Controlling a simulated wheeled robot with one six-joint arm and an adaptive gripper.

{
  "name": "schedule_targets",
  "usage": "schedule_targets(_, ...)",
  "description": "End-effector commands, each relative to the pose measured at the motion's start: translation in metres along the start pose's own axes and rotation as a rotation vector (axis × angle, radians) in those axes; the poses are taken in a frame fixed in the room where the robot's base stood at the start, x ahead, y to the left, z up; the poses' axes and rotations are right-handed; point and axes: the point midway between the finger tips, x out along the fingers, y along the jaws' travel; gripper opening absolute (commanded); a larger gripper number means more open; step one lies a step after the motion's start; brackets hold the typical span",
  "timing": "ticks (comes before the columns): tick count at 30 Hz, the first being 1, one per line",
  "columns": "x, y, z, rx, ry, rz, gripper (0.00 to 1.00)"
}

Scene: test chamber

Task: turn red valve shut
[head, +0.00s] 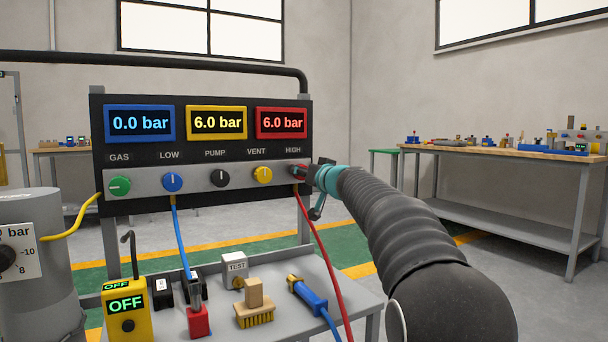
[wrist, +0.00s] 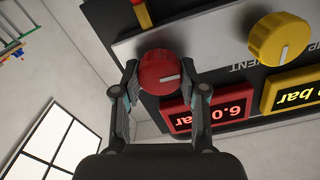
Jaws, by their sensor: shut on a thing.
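The red valve is a round knob (wrist: 160,72) with a white mark that points to the right in the wrist view. In the head view it sits under the HIGH label at the panel's right end, mostly hidden by my gripper. My gripper (head: 313,176) is at the panel, and in the wrist view its two fingers (wrist: 159,85) are shut on the red knob from both sides. The red display (head: 282,123) above the valve reads 6.0 bar; it also shows upside down in the wrist view (wrist: 208,113).
A yellow VENT knob (head: 263,175) is next to the red one, then a black PUMP knob (head: 220,177), a blue LOW knob (head: 172,182) and a green GAS knob (head: 119,186). A red hose (head: 322,245) hangs below the valve. Tools lie on the grey bench (head: 350,300).

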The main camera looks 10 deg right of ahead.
Motion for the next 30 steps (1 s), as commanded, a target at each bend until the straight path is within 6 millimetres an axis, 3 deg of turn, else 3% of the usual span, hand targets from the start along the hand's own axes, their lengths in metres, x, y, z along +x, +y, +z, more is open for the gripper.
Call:
schedule_targets(8, -0.0002, 0.0012, 0.0019, 0.166, 0.001, 0.001, 0.07)
schedule_targets(30, -0.0001, 0.0018, 0.0011, 0.865, -0.001, 0.001, 0.07)
